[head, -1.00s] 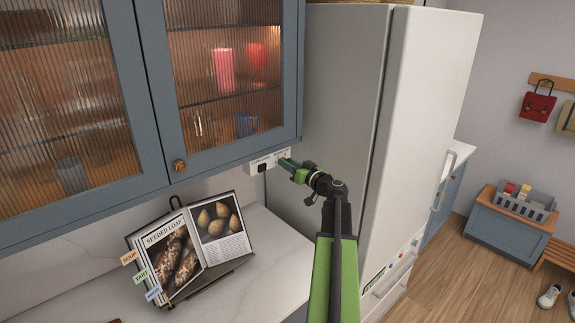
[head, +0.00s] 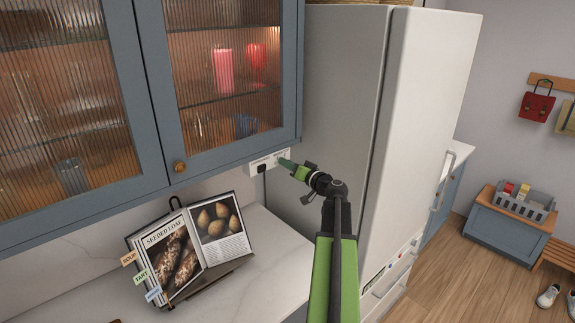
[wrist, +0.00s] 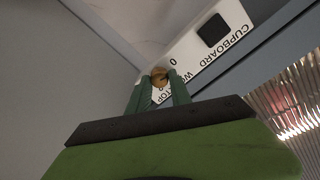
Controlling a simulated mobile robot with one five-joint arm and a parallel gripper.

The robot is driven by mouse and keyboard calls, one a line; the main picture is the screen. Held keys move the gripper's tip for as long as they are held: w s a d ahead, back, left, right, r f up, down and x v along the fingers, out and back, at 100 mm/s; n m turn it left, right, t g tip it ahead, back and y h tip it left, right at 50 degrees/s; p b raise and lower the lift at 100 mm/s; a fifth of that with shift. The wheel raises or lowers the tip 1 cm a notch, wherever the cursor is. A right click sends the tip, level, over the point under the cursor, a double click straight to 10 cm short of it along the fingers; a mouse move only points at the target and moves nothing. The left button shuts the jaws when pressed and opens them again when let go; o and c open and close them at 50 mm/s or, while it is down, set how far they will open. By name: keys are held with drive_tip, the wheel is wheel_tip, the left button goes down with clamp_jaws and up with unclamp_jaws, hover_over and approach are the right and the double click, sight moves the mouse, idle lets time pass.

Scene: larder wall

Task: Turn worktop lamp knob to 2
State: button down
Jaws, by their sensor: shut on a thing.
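The white switch panel (head: 268,162) sits under the blue wall cupboard, beside the fridge. In the wrist view the panel (wrist: 205,45) reads CUPBOARD next to a black rocker switch (wrist: 213,30). The brass-coloured worktop lamp knob (wrist: 159,75) lies between the green fingertips of my gripper (wrist: 158,82), which is shut on it. A 0 mark shows close to the knob. The WORKTOP label is partly covered by a finger, and no 2 is readable. In the head view my gripper (head: 287,163) reaches the panel's right end and hides the knob.
A ribbed-glass cupboard door (head: 225,75) with a brass pull (head: 180,166) is above and left. The tall fridge (head: 340,110) stands close on the right. An open cookbook (head: 195,245) on a stand rests on the pale worktop (head: 270,245) below.

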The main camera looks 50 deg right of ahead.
drive_tip(key=m+y, duration=0.1)
drive_tip(key=m, duration=1.8)
drive_tip(key=shift+d+f+m, duration=0.1)
drive_tip(key=shift+f+m, duration=0.05)
drive_tip(key=shift+m, duration=0.15)
idle(0.3)
drive_tip(key=c, duration=1.2)
unclamp_jaws()
drive_tip(key=shift+o, duration=0.2)
drive_tip(key=shift+s, duration=0.1)
drive_tip(key=s+p, duration=0.1)
drive_tip(key=s, duration=1.6)
drive_tip(key=shift+s+a+r, duration=0.15)
drive_tip(key=shift+a+r, duration=0.25)
